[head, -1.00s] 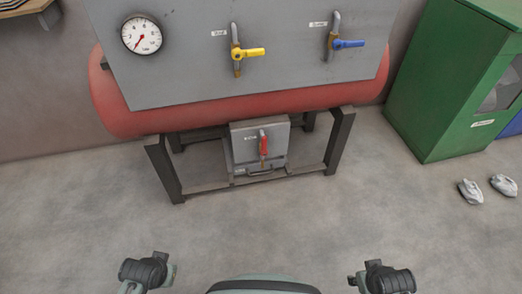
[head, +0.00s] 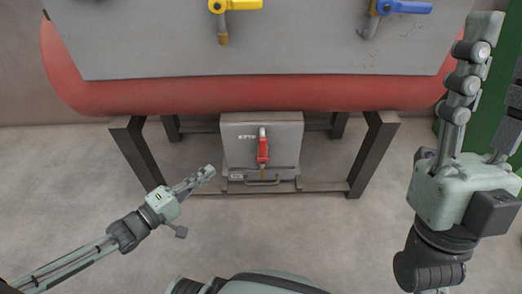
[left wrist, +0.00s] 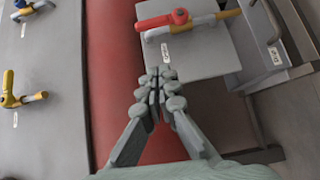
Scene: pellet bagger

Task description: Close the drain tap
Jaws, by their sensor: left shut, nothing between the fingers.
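The drain tap's red handle (head: 263,150) is on the front of a small grey box (head: 285,135) under the red tank. The handle lies in line with its short upright pipe, with a brass end below. In the left wrist view the red handle (left wrist: 160,20) is beyond my fingertips, apart from them. My left gripper (head: 206,173) is shut and empty, left of the box and a little below the handle in the head view; its fingers (left wrist: 158,82) meet in the left wrist view. My right gripper (head: 496,70) is raised at the right, its fingers spread apart.
The tank's dark stand has legs (head: 140,155) on both sides of the box. A bar handle (head: 262,183) is low on the box. Yellow (head: 236,5) and blue (head: 405,7) taps are on the grey panel above. The floor in front is clear.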

